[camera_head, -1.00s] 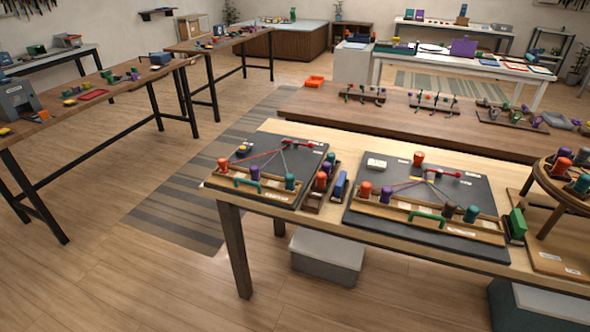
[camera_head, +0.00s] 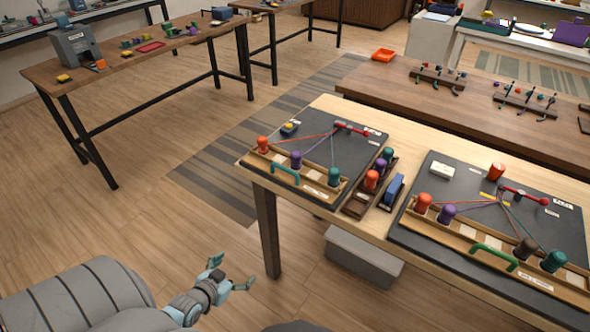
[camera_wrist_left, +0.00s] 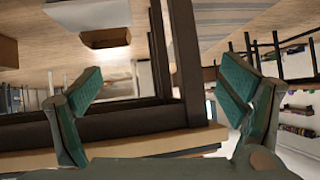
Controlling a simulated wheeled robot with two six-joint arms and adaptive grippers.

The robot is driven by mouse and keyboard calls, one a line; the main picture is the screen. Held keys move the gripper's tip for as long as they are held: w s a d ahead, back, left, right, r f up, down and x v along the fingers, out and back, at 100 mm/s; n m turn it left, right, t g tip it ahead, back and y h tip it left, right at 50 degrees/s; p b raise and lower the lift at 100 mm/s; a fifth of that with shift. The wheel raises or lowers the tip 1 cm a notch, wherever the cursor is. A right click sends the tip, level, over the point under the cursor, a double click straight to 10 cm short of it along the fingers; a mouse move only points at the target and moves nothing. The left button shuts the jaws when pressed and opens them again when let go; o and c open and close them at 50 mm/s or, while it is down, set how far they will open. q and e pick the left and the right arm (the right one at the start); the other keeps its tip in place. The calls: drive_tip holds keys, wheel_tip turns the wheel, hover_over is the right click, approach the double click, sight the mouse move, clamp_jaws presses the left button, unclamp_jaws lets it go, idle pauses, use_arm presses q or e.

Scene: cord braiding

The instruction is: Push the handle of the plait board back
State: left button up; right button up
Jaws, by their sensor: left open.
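Two dark plait boards lie on the light wooden table. The smaller board (camera_head: 347,150) is at the table's left end; its wooden rail has a teal-green handle (camera_head: 285,172) and carries orange, purple and green bobbins. The larger board (camera_head: 420,237) is to its right; its rail has a green handle (camera_head: 494,256) and several bobbins. My left gripper (camera_head: 229,272) is open and empty, over the floor in front of the table's left end, apart from both boards. In the left wrist view its fingers (camera_wrist_left: 163,98) are spread with nothing between them. My right gripper is not seen.
A small bobbin rack (camera_head: 362,203) and a blue block (camera_head: 393,191) stand between the boards. A table leg (camera_head: 267,230) and a grey bin (camera_head: 362,256) are near my gripper. A long brown table (camera_head: 480,113) stands behind.

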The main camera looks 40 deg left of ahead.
use_arm(q)
drive_tip(key=w+a+r+t, duration=0.1)
drive_tip(key=w+r+t, duration=0.2)
drive_tip(key=w+r, duration=0.5)
drive_tip(key=t+h+b, duration=0.1)
drive_tip(key=t+h, duration=0.1)
drive_tip(key=t, duration=0.2)
approach(284, 170)
drive_tip(key=w+b, duration=0.2)
drive_tip(key=w, duration=0.1)
drive_tip(key=w+b, duration=0.6)
drive_tip(key=w, duration=0.1)
drive_tip(key=shift+w+a+f, duration=0.1)
drive_tip(key=shift+a+f, duration=0.05)
drive_tip(key=shift+f, duration=0.2)
drive_tip(key=shift+w+r, duration=0.2)
drive_tip(key=shift+w, duration=0.05)
